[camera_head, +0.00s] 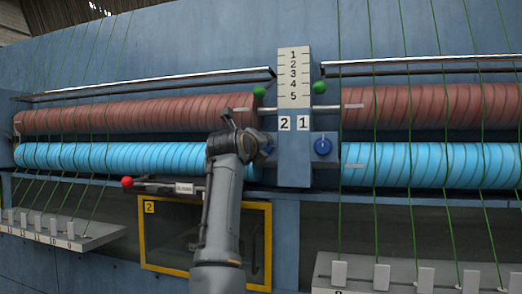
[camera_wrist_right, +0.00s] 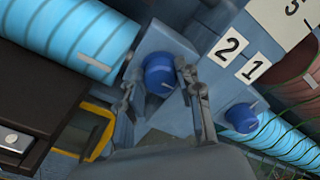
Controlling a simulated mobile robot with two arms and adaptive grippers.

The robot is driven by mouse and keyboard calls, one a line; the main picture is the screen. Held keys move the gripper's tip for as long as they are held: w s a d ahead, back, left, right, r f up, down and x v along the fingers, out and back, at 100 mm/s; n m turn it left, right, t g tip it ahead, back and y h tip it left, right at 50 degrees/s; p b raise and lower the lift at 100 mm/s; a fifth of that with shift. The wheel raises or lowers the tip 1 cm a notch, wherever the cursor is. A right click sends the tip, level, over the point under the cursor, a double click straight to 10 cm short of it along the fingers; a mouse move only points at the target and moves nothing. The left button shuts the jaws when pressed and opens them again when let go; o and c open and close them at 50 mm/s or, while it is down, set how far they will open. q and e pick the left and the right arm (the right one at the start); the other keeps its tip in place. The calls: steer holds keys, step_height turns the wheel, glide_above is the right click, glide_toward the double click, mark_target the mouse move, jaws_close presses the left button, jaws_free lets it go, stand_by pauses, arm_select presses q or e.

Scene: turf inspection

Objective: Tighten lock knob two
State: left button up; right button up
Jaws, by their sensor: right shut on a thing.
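Lock knob two is a blue round knob (camera_wrist_right: 160,74) with a pale pointer line, on a blue-grey plate left of the label 2 in the right wrist view. My right gripper (camera_wrist_right: 157,80) has one finger on each side of it and is shut on it. In the head view my right gripper (camera_head: 258,150) covers most of this knob. The other blue knob (camera_head: 323,146), below the label 1, stands free; it also shows in the right wrist view (camera_wrist_right: 241,118). My left gripper is in neither view.
Red-brown rollers (camera_head: 140,115) and light-blue rollers (camera_head: 430,165) run to both sides of a numbered post (camera_head: 294,75). A red-balled lever (camera_head: 127,182) and a yellow-framed window (camera_head: 205,270) are close to my arm. Green threads hang in front of the rollers.

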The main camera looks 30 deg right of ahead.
steer(key=shift+s+d+r+n+b, duration=0.15)
steer(key=shift+n+b, duration=2)
steer(key=shift+n, duration=2.15)
steer(key=shift+a+r+n+b, duration=0.1)
steer(key=shift+n+b, duration=2)
steer(key=shift+n, duration=2.2)
steer(key=o, duration=1.1)
steer(key=shift+d, duration=0.1)
steer(key=shift+o, duration=0.2)
steer(key=shift+f, duration=0.15)
